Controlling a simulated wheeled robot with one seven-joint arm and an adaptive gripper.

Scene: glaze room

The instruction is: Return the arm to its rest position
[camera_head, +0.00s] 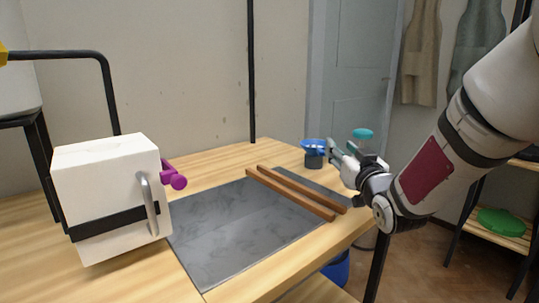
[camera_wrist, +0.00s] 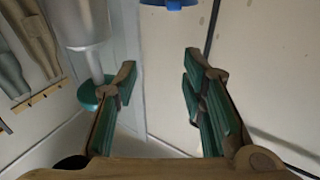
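My gripper (camera_head: 336,150) is raised above the right part of the wooden table in the head view. My arm reaches in from the right edge. In the wrist view my gripper (camera_wrist: 160,78) has its two green-padded fingers wide apart with nothing between them. A blue funnel-like top on a dark cup (camera_head: 314,152) stands just left of the fingers in the head view. A clear jar with a teal lid (camera_head: 362,134) shows behind my gripper, its lower part hidden.
A white box-shaped kiln (camera_head: 110,195) with a metal handle stands at the left of the table. Two brown wooden strips (camera_head: 297,193) lie over a grey slab (camera_head: 235,232). A shelf with a green round item (camera_head: 501,221) is at the right. Aprons (camera_head: 420,55) hang behind.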

